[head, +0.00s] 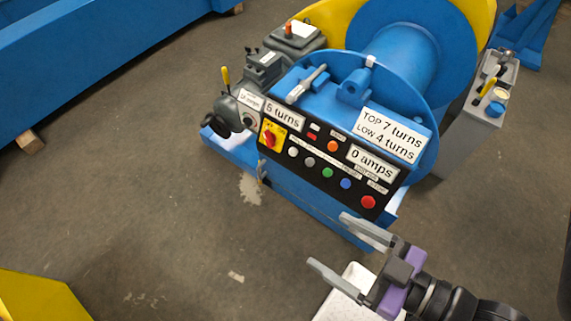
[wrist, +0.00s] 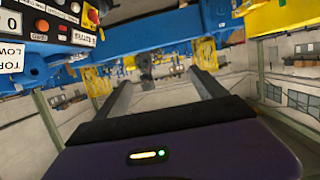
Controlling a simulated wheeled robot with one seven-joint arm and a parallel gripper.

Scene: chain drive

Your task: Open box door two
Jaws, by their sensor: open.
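No door labelled two can be made out, and I cannot tell which part is box door two. A blue machine carries a black control panel (head: 325,172) with coloured buttons, a red switch on yellow, and labels such as "5 turns" and "0 amps". The panel also shows upside down at the upper left of the wrist view (wrist: 60,22). A grey box (head: 468,122) with a yellow-handled lever stands right of the drum. My gripper (head: 329,240) is open and empty, in front of the panel's lower right. Its two fingers, apart, also show in the wrist view (wrist: 163,88).
A blue beam (head: 90,50) lies at the upper left and a yellow part (head: 40,298) at the lower left. The concrete floor on the left is open.

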